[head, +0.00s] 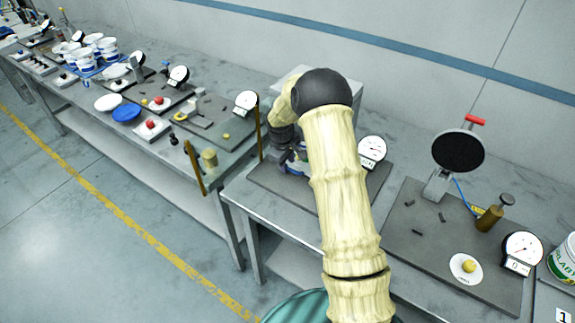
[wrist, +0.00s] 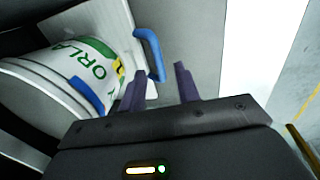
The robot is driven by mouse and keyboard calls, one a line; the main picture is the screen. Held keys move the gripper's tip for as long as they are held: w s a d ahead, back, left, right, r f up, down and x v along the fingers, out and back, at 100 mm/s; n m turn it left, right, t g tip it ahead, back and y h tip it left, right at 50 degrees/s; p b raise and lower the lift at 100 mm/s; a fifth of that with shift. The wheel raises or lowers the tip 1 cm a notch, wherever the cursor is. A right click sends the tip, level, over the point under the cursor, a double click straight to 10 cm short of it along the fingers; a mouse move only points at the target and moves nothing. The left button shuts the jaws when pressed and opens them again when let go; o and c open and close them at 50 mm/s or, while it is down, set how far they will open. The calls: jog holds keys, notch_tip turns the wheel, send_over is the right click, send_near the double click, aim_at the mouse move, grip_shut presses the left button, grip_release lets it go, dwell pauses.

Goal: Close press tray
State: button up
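In the wrist view my gripper (wrist: 161,70) shows two dark purple fingers standing apart with a gap between them. A blue handle (wrist: 150,52) on a grey surface lies just ahead, its lower end in line with the gap. I cannot tell if a finger touches it. A white tub with green lettering (wrist: 82,70) lies tilted in the picture left of the fingers. The press tray cannot be made out for certain; the blue handle may belong to it. In the head view my arm hides most of the gripper and the work spot on the dark mat (head: 268,181).
A round gauge (head: 372,148) stands right of my arm. Further right are a stand with a black disc (head: 458,151), a brass cylinder (head: 489,218), another gauge (head: 522,249) and a white tub (head: 564,258). A crowded bench (head: 95,133) runs left, with open floor before it.

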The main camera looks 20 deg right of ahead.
jog(key=r, duration=0.2)
jog(key=r+b, duration=0.1)
jog(key=r, duration=0.1)
jog(key=a+r, duration=0.1)
jog(key=shift+s+r, duration=0.35)
jog(key=shift+r, duration=0.05)
jog(key=s+a+r+m, duration=0.1)
jog(key=s+r+m, duration=0.1)
jog(key=s, duration=0.7)
jog(key=s+a+r+m+y, duration=0.1)
jog(key=s+r+m, duration=0.2)
jog(key=s, duration=0.7)
jog(key=s+a+r+m+t, duration=0.1)
jog(key=s+r+m, duration=0.2)
jog(key=s, duration=0.7)
jog(key=shift+a+y, duration=0.3)
jog(key=shift+a, duration=0.1)
jog(key=shift+o, duration=0.5)
